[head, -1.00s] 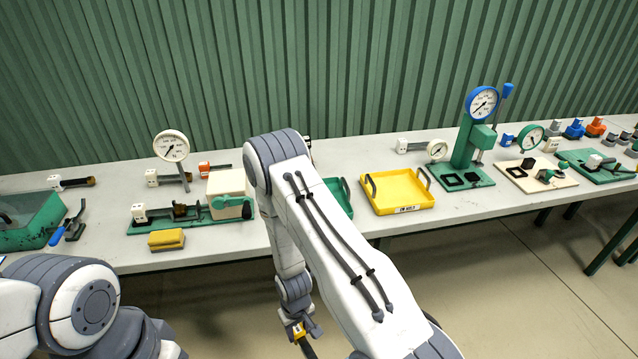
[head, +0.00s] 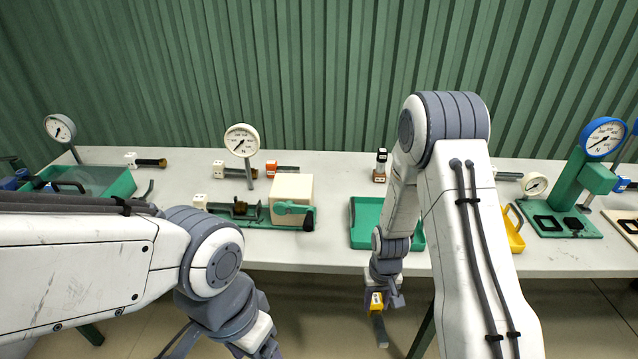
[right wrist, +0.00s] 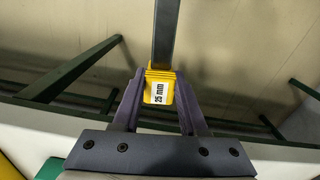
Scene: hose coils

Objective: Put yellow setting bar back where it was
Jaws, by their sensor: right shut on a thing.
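The yellow setting bar (head: 376,303) is a grey bar with a yellow block at one end. My right gripper (head: 388,298) is shut on its yellow block and holds it in front of the bench's front edge, below the top in the picture. In the right wrist view the yellow block (right wrist: 159,88) reads "25 mm" and sits between both fingers (right wrist: 159,105); its grey bar points away from the gripper. My left gripper (head: 215,345) is at the bottom of the head view, partly cut off, and its jaws do not show clearly.
On the bench (head: 335,170) stand a green tray (head: 365,240), partly behind my right arm, a green fixture with a cream block (head: 292,190), a white dial gauge (head: 241,140) and a blue gauge press (head: 603,138). A yellow tray (head: 515,232) is mostly hidden by my right arm.

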